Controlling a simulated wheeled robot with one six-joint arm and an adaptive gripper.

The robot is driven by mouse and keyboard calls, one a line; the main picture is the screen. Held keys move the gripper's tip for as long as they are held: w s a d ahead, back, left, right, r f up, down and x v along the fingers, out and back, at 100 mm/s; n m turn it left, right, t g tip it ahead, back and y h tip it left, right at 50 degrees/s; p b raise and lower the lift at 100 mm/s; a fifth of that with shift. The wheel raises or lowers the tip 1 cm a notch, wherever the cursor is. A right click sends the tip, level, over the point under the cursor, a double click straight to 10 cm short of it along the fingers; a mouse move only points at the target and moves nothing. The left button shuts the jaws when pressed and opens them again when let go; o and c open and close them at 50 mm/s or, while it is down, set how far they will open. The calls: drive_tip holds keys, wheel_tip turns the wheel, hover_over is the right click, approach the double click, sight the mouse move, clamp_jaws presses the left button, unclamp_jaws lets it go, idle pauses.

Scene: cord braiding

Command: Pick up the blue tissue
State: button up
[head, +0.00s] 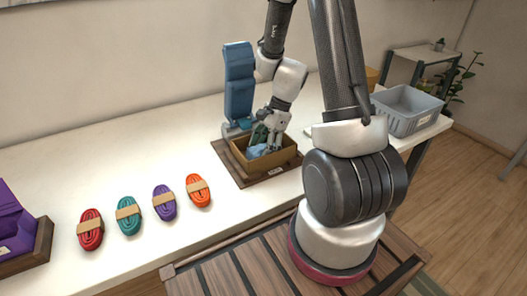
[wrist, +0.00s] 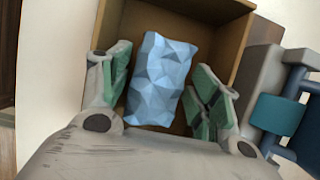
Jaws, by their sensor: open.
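The blue tissue (wrist: 158,80) is a crumpled, faceted light-blue piece lying in an open brown box (wrist: 222,20). In the head view the tissue (head: 257,151) shows only in part, low in the box (head: 270,163), with my gripper over it. My gripper (wrist: 165,92) is open, with one green-padded finger on each side of the tissue. A gap shows on the right; the left finger is close to the tissue's edge. I cannot tell whether it touches. In the head view my gripper (head: 265,136) reaches down into the box.
The box stands on a wooden tray (head: 228,165). A blue upright stand (head: 238,85) rises behind it. Red (head: 91,229), teal (head: 128,216), purple (head: 164,202) and orange (head: 198,190) cord bundles lie to the left. A grey bin (head: 408,108) stands at right.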

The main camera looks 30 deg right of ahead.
drive_tip(key=shift+f, duration=0.25)
idle(0.4)
drive_tip(key=c, duration=0.4)
drive_tip(key=shift+c, duration=0.2)
